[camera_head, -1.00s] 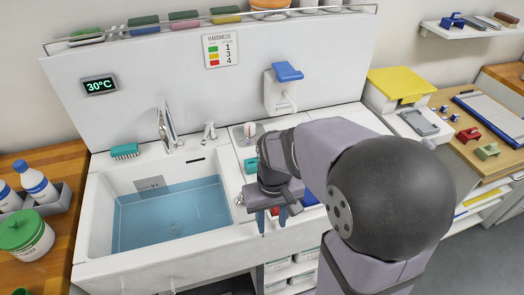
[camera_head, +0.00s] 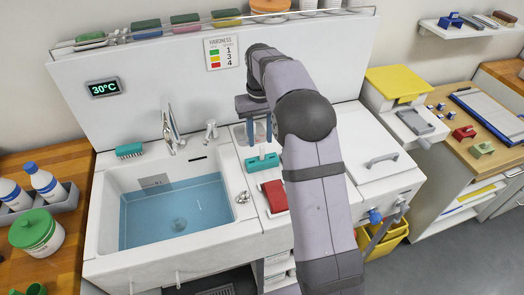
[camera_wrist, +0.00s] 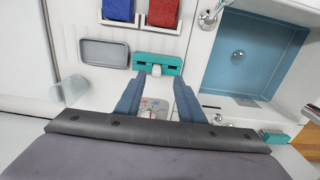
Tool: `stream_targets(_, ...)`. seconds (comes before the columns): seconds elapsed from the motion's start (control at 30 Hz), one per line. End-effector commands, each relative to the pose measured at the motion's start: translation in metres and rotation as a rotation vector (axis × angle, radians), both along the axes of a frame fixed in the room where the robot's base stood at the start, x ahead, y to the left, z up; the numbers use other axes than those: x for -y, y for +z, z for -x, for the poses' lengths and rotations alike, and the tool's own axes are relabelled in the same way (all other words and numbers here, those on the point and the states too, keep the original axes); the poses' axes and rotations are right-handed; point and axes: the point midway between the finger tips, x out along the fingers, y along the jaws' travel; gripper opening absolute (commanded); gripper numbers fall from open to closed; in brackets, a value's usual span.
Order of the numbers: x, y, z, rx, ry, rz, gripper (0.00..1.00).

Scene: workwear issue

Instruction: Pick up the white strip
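A teal block (camera_head: 262,163) lies on the white counter just right of the sink. A small white piece stands out at its middle, and in the wrist view this white piece (camera_wrist: 156,70) shows on the teal block ahead of my fingertips. It may be the white strip; it is too small to tell for sure. My gripper (camera_head: 259,132) is open and empty, its two blue fingers pointing down above the counter behind the teal block. In the wrist view the gripper (camera_wrist: 157,78) has a wide gap between its fingers, apart from the white piece.
The sink (camera_head: 180,210) with blue water is to the left, its tap (camera_head: 171,130) behind. A red pad (camera_head: 274,196) lies in front of the teal block. In the wrist view a grey tray (camera_wrist: 103,53) and a clear cup (camera_wrist: 70,90) stand beside the block.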

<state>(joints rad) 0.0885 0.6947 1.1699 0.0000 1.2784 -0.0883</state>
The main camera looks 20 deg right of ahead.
Motion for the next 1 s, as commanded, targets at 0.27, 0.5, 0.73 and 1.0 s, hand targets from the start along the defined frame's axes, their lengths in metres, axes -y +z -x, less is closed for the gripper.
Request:
stream_targets(0.27,0.001,-0.006,-0.001,-0.002,0.0,0.0,0.35)
stream_targets(0.5,0.001,-0.021,-0.001,0.0,0.0,0.0,0.35)
stream_targets(0.73,0.003,-0.031,-0.001,-0.002,0.0,0.0,0.35)
stream_targets(1.0,0.006,-0.064,-0.001,-0.003,0.001,0.0,0.35)
